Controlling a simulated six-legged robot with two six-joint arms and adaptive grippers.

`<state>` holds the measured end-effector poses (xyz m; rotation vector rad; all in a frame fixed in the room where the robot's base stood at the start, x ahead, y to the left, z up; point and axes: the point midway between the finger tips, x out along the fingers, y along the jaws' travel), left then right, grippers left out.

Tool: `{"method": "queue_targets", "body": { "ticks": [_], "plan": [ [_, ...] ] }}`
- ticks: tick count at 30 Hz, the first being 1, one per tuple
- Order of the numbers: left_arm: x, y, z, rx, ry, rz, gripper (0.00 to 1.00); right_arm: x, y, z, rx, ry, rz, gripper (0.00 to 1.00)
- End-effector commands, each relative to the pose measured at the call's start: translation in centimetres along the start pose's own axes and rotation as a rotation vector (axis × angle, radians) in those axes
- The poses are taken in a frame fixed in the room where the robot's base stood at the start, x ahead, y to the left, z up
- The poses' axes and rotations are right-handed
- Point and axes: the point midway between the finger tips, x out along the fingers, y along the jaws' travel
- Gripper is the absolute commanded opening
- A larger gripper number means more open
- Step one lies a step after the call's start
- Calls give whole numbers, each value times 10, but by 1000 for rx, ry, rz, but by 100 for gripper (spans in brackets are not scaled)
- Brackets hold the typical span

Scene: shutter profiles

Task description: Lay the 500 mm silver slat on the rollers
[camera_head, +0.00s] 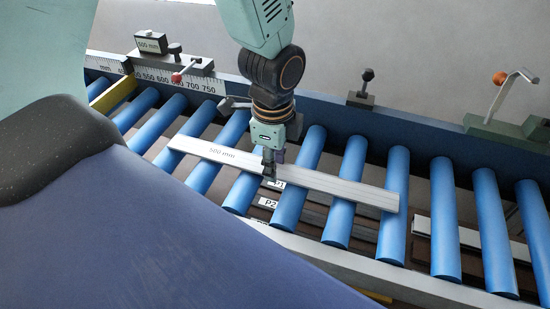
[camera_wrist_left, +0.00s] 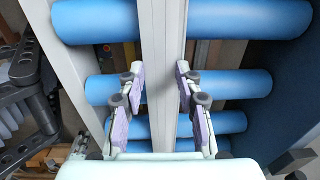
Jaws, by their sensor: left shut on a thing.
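The silver slat (camera_head: 330,184), labelled 500 mm, lies lengthwise across several blue rollers (camera_head: 290,195) in the head view. It looks flat and level with them; I cannot tell whether it fully rests on them. My left gripper (camera_head: 269,168) comes down from above and is shut on the slat near its middle. In the left wrist view my left gripper (camera_wrist_left: 158,80) has one purple-padded finger on each side of the slat (camera_wrist_left: 159,35), which runs up the picture over the rollers (camera_wrist_left: 235,84). My right gripper does not show.
A blue side rail (camera_head: 420,133) runs behind the rollers, with a millimetre scale (camera_head: 165,78) and a 500 mm stop block (camera_head: 151,43) at the upper left. A clamp with an orange knob (camera_head: 499,78) is at the right. Rollers right of the slat are bare.

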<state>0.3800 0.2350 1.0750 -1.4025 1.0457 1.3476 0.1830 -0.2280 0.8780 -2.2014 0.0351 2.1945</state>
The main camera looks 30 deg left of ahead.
Motion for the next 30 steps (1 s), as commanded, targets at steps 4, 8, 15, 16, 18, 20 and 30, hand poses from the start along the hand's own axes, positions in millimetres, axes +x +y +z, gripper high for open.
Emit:
{"method": "queue_targets", "body": {
  "ticks": [4,8,15,16,18,20,30],
  "plan": [
    [1,0,0,0,0,-1,41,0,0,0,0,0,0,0],
    [1,0,0,0,0,-1,52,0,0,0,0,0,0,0],
    [1,0,0,0,0,0,60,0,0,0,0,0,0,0],
    [1,0,0,0,0,0,60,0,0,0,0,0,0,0],
    [1,0,0,0,0,0,60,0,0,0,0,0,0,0],
    [0,0,0,0,0,0,60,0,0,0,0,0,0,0],
    [-45,-1,0,-1,2,-8,60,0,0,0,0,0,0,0]
  ]
}}
